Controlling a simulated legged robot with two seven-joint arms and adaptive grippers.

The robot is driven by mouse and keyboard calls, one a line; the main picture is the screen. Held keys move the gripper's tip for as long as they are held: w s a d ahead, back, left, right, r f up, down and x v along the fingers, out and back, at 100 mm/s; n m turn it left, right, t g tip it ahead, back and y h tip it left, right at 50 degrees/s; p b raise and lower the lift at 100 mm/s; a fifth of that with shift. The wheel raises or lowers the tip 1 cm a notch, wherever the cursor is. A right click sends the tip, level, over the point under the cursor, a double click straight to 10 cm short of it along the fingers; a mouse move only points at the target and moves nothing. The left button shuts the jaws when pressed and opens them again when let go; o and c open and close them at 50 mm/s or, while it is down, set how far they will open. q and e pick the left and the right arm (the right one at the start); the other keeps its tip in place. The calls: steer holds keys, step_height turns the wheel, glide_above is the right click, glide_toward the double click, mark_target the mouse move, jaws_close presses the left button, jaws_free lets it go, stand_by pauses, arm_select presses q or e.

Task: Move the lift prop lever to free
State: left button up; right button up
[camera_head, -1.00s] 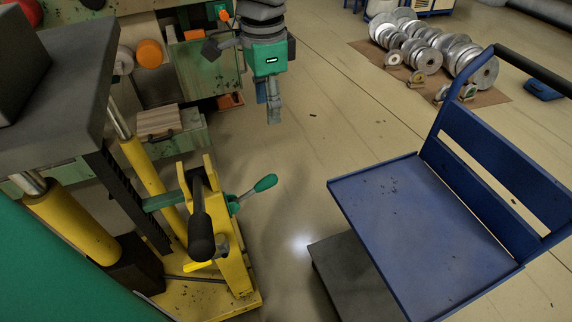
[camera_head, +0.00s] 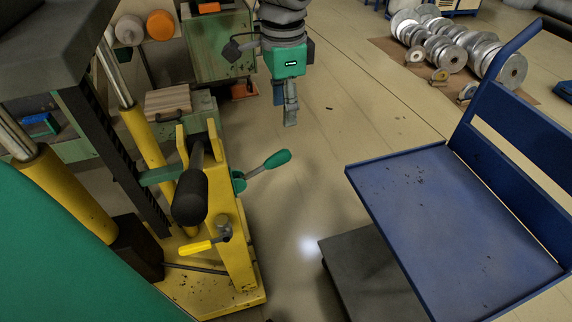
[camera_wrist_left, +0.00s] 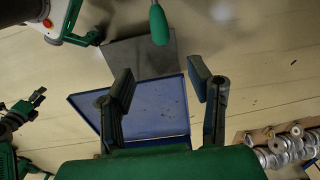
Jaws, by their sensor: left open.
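A yellow lift frame (camera_head: 232,262) stands at the left in the head view. It carries a thick black-gripped lever (camera_head: 190,196), a green-handled lever (camera_head: 268,163) pointing right, and a small yellow-handled lever (camera_head: 200,245) pointing left. I cannot tell from labels which is the prop lever. My left gripper (camera_head: 290,122) hangs pointing down beyond the frame, up and right of the green handle, apart from all levers. In the left wrist view its fingers (camera_wrist_left: 161,76) are spread and empty. A green handle (camera_wrist_left: 159,24) shows beyond them at the top.
A blue trolley (camera_head: 440,225) stands at the right, with a dark grey block (camera_head: 365,275) beside it. Metal coils (camera_head: 440,45) lie at the back right. A green cabinet (camera_head: 218,50) stands behind the lift.

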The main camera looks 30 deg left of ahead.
arm_select(q)
steer(key=b, duration=0.1)
glide_above(284, 151)
steer(key=f, duration=0.2)
steer(key=a+f, duration=0.1)
steer(key=f, duration=0.1)
steer(key=shift+f, duration=0.3)
steer(key=f+b, duration=0.1)
steer(key=f, duration=0.1)
steer(key=f+b, duration=0.1)
steer(key=f, duration=0.2)
steer(key=d+f+b, duration=0.1)
steer(key=f, duration=0.2)
steer(key=shift+d+f, duration=0.1)
steer(key=shift+f, duration=0.35)
steer(key=shift+a+f, duration=0.1)
steer(key=shift+a, duration=0.3)
arm_select(e)
steer(key=f, duration=0.4)
steer(key=shift+a+f, duration=0.15)
steer(key=shift+a, duration=0.25)
arm_select(q)
steer(key=shift+d, duration=0.1)
steer(key=shift+d, duration=0.15)
jaws_close()
arm_select(e)
steer(key=shift+d, duration=0.2)
